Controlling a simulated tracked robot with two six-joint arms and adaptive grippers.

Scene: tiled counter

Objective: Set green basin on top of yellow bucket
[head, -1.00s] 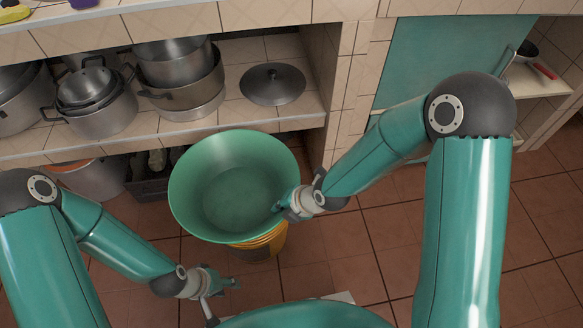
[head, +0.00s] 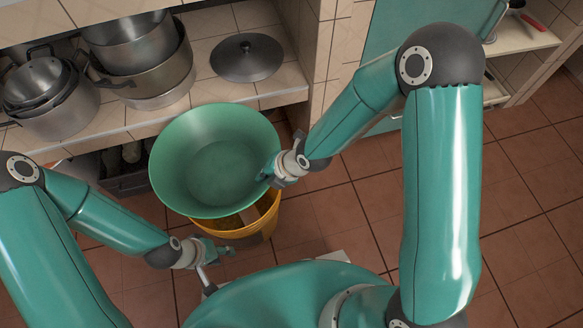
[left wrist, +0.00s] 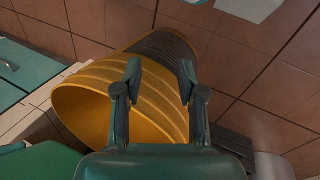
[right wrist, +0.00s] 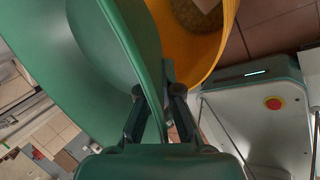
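The green basin (head: 222,160) is in the air, its inside facing up toward the head camera. My right gripper (head: 266,179) is shut on the basin's right rim; the right wrist view shows the rim (right wrist: 120,45) between the fingers. The yellow bucket (head: 262,225) stands on the floor below and right of the basin, which hides much of it. Part of its open mouth shows; whether they touch is unclear. My left gripper (head: 228,250) is beside the bucket's near-left side. In the left wrist view, its fingers (left wrist: 160,80) are apart and empty in front of the bucket wall (left wrist: 155,105).
Behind the basin is a tiled shelf (head: 205,115) with metal pots (head: 150,70) and a round lid (head: 247,58). A dark crate (head: 125,180) sits under it. Tiled floor (head: 345,220) is free to the right of the bucket.

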